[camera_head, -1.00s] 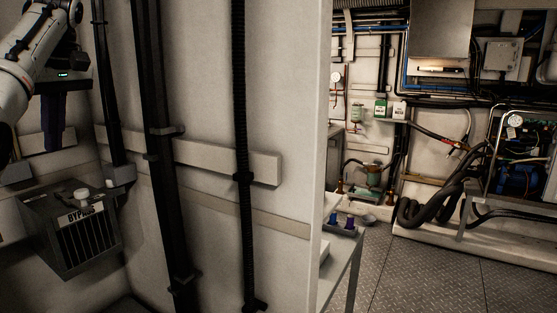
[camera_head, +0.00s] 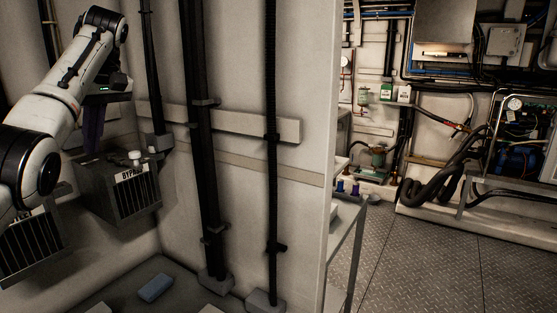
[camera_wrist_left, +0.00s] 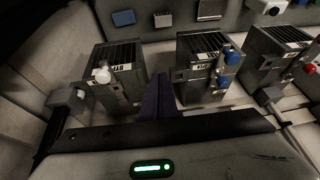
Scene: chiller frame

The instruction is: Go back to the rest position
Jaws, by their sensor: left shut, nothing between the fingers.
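My left arm comes in from the left in the head view. Its gripper (camera_head: 92,140) has dark purple fingers that point down and are shut with nothing between them. The fingers are in front of the wall, by the upper left of a grey finned box labelled BYPASS (camera_head: 140,195); I cannot tell whether they touch it. In the left wrist view, the shut fingers (camera_wrist_left: 158,98) lie between the BYPASS box (camera_wrist_left: 112,82) with a white knob and a similar box with blue knobs (camera_wrist_left: 205,65). My right gripper is not in view.
Another finned box (camera_head: 35,245) stands partly behind my arm. A blue block (camera_head: 155,287) lies on a low dark surface. Black vertical pipes (camera_head: 205,150) run along the wall panel. Metal floor (camera_head: 430,260) is clear at the right. A third box (camera_wrist_left: 268,55) has a red knob.

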